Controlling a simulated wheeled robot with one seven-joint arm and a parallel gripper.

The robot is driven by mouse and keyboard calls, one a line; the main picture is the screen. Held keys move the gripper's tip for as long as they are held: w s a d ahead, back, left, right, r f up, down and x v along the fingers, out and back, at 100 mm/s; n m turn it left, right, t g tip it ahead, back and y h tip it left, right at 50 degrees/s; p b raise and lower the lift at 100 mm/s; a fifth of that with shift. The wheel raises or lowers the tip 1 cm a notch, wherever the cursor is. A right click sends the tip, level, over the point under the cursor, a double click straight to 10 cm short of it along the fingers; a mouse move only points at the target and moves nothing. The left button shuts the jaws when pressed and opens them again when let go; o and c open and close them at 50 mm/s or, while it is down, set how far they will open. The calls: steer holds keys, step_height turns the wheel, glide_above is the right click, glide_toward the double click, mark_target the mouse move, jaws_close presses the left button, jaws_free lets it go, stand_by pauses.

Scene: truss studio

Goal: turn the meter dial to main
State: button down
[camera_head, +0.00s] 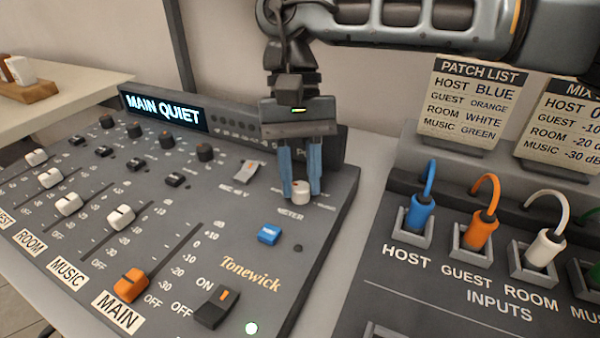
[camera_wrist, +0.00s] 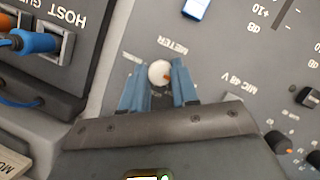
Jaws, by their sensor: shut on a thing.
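The meter dial (camera_head: 300,189) is a small white round knob at the upper right of the mixer, above the METER label. In the wrist view the dial (camera_wrist: 158,73) shows an orange pointer mark on its right side. My gripper (camera_head: 300,183) points down over it, with one blue finger on each side, shut on the dial. The wrist view shows the fingers (camera_wrist: 160,88) flanking the knob. The position labels around the dial are partly hidden by the fingers. The mixer display (camera_head: 163,109) reads MAIN QUIET.
A blue button (camera_head: 269,234) and a grey switch (camera_head: 246,173) lie near the dial. The orange MAIN fader (camera_head: 131,284) is low, near OFF. A power switch (camera_head: 216,307) is at the front. The inputs panel (camera_head: 480,262) with coloured plugs stands to the right.

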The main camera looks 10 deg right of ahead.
steer(key=c, duration=0.8)
jaws_free()
steer(key=shift+c, duration=0.2)
steer(key=v, duration=0.8)
steer(key=shift+p, duration=0.3)
steer(key=shift+f, duration=0.1)
